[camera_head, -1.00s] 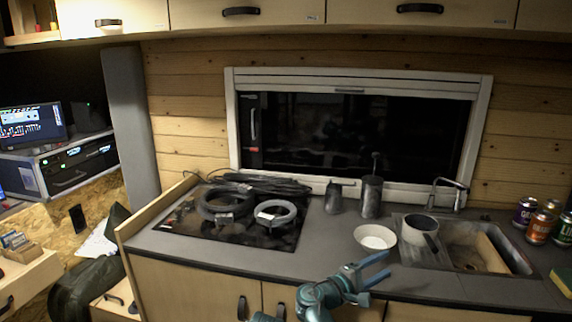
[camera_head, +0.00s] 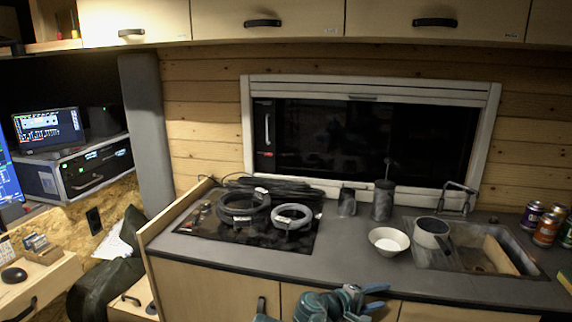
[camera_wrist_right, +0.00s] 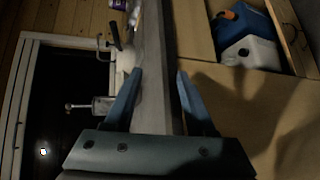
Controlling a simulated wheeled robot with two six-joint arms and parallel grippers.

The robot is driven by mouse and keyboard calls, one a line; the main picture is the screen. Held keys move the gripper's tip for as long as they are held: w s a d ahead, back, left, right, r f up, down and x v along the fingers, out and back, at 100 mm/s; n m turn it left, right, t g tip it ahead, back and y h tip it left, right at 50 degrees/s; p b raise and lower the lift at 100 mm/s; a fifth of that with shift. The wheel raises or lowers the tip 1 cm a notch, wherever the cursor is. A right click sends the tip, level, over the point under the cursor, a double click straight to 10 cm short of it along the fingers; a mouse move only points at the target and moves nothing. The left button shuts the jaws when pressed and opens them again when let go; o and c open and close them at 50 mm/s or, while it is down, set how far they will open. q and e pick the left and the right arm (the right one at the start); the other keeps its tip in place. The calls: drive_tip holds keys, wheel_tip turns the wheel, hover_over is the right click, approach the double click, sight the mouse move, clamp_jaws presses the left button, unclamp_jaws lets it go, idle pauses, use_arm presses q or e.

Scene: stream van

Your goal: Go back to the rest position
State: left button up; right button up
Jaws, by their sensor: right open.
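My right gripper (camera_head: 378,297) is at the bottom of the head view, low in front of the cabinet fronts below the counter edge. Its blue fingers are spread apart. In the right wrist view the two fingertips (camera_wrist_right: 159,71) are apart with nothing between them, and the counter's front edge lies beyond. My left gripper cannot be made out in either view.
Several cans (camera_head: 546,228) stand right. A drawer unit (camera_head: 40,285) stands left.

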drive_tip(key=s+a+f+m+g+y+p, duration=0.1)
drive_tip(key=s+a+f+g+y+p, duration=0.2)
drive_tip(key=s+a+y, duration=0.3)
drive_tip(key=s+a+f+m+g+y+p, duration=0.2)
drive_tip(key=s+a+y+p, duration=0.3)
drive_tip(key=s+a, duration=0.4)
drive_tip(key=a+f+g, duration=0.1)
drive_tip(key=a, duration=0.2)
drive_tip(key=shift+s+f+g+y, duration=0.3)
drive_tip(key=shift+s+g+y, duration=0.1)
drive_tip(key=shift+c, duration=0.5)
drive_tip(key=shift+d, duration=0.15)
